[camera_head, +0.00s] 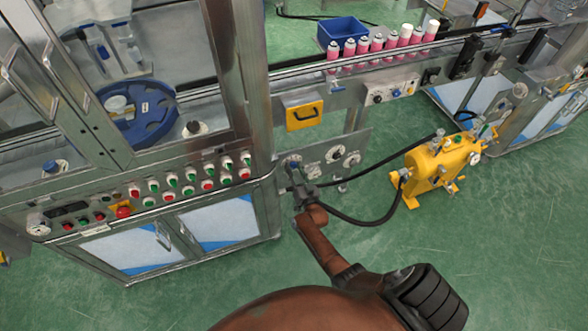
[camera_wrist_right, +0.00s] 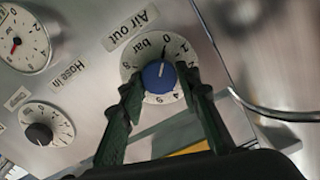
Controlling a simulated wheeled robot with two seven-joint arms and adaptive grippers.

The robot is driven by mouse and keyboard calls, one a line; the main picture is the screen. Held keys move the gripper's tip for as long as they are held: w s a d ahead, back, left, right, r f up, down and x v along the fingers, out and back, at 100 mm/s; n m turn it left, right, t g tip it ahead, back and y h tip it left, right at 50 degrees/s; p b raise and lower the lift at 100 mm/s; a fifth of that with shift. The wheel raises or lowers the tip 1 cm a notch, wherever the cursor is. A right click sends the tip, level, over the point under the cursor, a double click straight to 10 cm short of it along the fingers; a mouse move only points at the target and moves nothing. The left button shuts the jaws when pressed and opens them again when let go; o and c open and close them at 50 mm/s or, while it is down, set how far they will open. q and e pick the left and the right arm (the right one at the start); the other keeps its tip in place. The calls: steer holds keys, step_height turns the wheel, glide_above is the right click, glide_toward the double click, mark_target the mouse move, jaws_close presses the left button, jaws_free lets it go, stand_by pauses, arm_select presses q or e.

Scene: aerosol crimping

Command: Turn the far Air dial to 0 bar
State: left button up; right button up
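The Air out dial (camera_wrist_right: 147,53) has a white face marked in bar and a blue knob (camera_wrist_right: 159,77). In the head view my right gripper (camera_head: 295,172) is at the left end of the grey dial panel (camera_head: 315,170), hiding part of the dial there. My left gripper is not in view.
Beside the dial are a Hose in dial (camera_wrist_right: 40,135) and a gauge with a red needle (camera_wrist_right: 18,42). A yellow machine (camera_head: 438,165) with black hoses stands right of the panel. A control cabinet (camera_head: 215,222) is on the left. Green floor lies open in front.

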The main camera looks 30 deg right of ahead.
steer(key=o, duration=0.4)
steer(key=shift+s, duration=0.1)
steer(key=v, duration=1.1)
steer(key=shift+s+a, duration=0.2)
steer(key=shift+s, duration=0.2)
